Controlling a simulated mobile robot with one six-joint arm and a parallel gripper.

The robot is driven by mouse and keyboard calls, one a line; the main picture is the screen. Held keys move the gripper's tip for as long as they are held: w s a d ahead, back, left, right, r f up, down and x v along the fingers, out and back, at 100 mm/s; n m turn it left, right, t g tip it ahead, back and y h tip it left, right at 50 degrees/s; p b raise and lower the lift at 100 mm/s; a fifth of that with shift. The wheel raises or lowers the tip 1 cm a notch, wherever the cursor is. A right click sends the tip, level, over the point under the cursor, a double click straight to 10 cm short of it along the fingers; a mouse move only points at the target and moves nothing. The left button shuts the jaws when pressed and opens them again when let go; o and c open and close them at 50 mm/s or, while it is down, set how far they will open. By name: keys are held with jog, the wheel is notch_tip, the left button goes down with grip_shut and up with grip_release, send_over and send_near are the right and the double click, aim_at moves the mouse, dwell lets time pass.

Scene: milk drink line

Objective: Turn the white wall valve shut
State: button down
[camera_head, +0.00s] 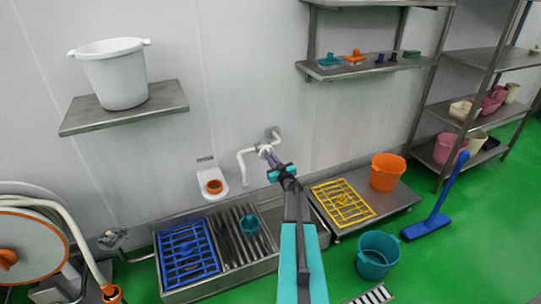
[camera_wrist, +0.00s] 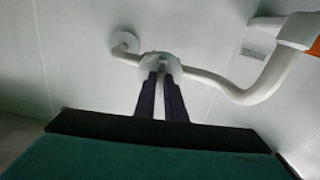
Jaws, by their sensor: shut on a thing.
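The white wall valve (camera_head: 265,149) sits on the pale wall above the metal trough, with a curved white spout pipe (camera_head: 241,164) running down to its left. In the wrist view the valve body (camera_wrist: 160,58) is straight ahead, with the white pipe (camera_wrist: 245,97) curving off to the right. My gripper (camera_head: 269,155) reaches up to the valve from below. In the wrist view its two dark fingers (camera_wrist: 161,75) are close together on a small pale part of the valve between their tips. The fingertips hide much of that part, so its turn angle is unclear.
An orange bucket (camera_head: 388,172) and a yellow rack (camera_head: 343,203) stand to the right. A white bucket (camera_head: 115,75) is on a left wall shelf (camera_head: 165,98). Open green floor (camera_head: 470,250) lies right.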

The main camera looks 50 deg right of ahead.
jog(key=shift+m+p, duration=0.5)
jog(key=shift+p, duration=0.05)
jog(key=c, duration=1.8)
grip_release()
jog(key=shift+s, duration=0.15)
jog(key=shift+b+v, duration=0.3)
jog(key=shift+v, duration=6.5)
